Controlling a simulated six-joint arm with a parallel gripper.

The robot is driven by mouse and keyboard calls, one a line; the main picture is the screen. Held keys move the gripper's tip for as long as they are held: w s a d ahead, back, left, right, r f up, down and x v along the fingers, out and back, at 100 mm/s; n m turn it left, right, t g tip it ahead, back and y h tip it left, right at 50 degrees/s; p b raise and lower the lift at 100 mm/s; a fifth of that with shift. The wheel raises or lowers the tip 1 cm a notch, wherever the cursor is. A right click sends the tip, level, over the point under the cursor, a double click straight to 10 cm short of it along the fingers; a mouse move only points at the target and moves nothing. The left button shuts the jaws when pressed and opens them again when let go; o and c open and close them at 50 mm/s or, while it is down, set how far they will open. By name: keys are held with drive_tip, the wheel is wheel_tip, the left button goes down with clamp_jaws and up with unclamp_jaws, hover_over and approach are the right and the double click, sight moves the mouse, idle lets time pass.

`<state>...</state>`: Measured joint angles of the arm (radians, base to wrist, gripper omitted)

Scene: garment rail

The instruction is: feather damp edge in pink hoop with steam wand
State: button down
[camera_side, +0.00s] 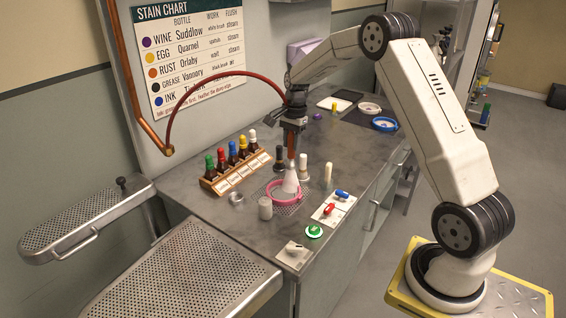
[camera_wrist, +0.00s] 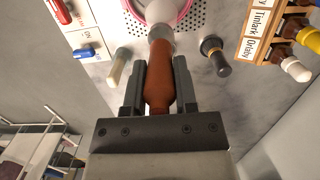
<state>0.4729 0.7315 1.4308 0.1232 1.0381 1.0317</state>
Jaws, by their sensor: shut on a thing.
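My gripper (camera_side: 292,128) is shut on the brown handle of the steam wand (camera_side: 291,146), which hangs nose down. A pale cone, apparently steam, spreads below the nozzle onto the cloth in the pink hoop (camera_side: 271,198). The hoop lies on a perforated patch of the counter. In the wrist view my gripper's fingers (camera_wrist: 158,88) flank the wand's handle (camera_wrist: 159,90), and its metal nozzle points at the pink hoop (camera_wrist: 187,14). The pale cone covers much of the cloth, so I cannot make out any damp edge.
A rack of capped bottles (camera_side: 232,178) stands left of the hoop. A metal canister (camera_side: 265,209) is in front. A switch panel (camera_side: 333,207) is at right. A red hose (camera_side: 215,79) arches overhead.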

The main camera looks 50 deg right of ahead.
drive_tip(key=shift+f, duration=1.45)
drive_tip(key=shift+w, duration=0.15)
drive_tip(key=shift+w+a, duration=0.2)
drive_tip(key=shift+w, duration=0.35)
drive_tip(key=shift+w+a, duration=0.2)
drive_tip(key=shift+w, duration=0.3)
drive_tip(key=shift+w+a, duration=0.1)
drive_tip(key=shift+w+a, duration=0.65)
drive_tip(key=shift+a, duration=0.25)
